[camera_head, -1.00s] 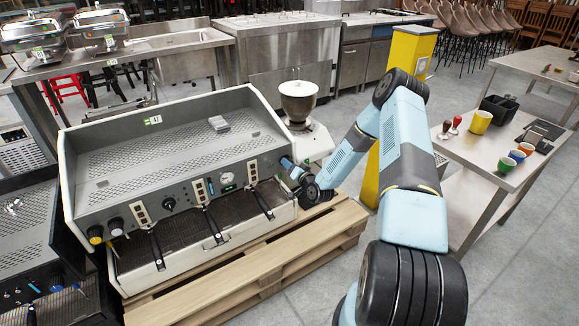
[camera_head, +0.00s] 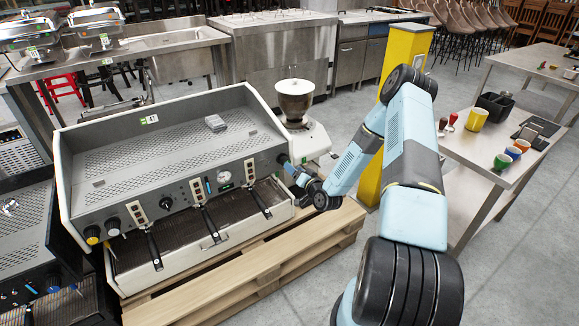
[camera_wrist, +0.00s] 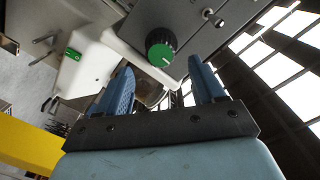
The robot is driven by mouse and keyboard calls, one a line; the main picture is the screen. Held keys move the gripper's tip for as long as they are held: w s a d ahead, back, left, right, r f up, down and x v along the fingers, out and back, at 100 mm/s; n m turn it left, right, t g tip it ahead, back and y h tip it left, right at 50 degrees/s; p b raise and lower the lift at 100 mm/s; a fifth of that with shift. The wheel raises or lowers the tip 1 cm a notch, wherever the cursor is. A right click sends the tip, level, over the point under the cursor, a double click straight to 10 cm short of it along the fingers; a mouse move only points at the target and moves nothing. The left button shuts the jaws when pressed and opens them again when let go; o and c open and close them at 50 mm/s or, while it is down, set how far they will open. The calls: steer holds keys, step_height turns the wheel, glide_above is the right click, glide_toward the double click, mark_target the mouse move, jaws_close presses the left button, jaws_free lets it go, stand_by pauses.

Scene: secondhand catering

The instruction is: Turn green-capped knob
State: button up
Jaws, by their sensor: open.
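The green-capped knob (camera_wrist: 161,50) is a dark round knob with a green face and a white mark, on the grey panel of the espresso machine (camera_head: 160,180). In the wrist view it lies just past my gripper's (camera_wrist: 160,72) two blue fingers, roughly midway between their tips. The fingers are apart with nothing held between them. Whether they reach alongside the knob is hard to tell. In the head view my gripper (camera_head: 288,166) is at the right end of the machine's front panel, and the knob's green face cannot be made out there.
A yellow-capped knob (camera_head: 92,235) is at the panel's left end. A white grinder (camera_head: 297,105) stands close behind my gripper. The machine sits on a wooden pallet (camera_head: 270,262). A yellow post (camera_head: 400,70) and a table with cups (camera_head: 503,160) stand to the right.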

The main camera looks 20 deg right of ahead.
steer(key=v, duration=0.7)
steer(key=shift+s+d, duration=0.2)
steer(key=shift+s, duration=0.15)
steer(key=w+r+n+g+h, duration=0.25)
steer(key=r+n+g, duration=0.25)
steer(key=r, duration=0.9)
steer(key=s+d+r+g+h, duration=0.1)
steer(key=s+r+g+h, duration=0.3)
steer(key=r, duration=1.1)
steer(key=s+a+r, duration=0.2)
steer(key=s+r, duration=0.4)
steer(key=s, duration=0.5)
steer(key=s+a+r+g, duration=0.1)
steer(key=s+a+r, duration=0.1)
steer(key=s+r, duration=0.4)
steer(key=s+a+r+g+y, duration=0.1)
steer(key=s+r, duration=0.5)
steer(key=s, duration=1.1)
steer(key=shift+a+r+m, duration=0.2)
steer(key=shift+a+m, duration=0.1)
steer(key=shift+a, duration=0.1)
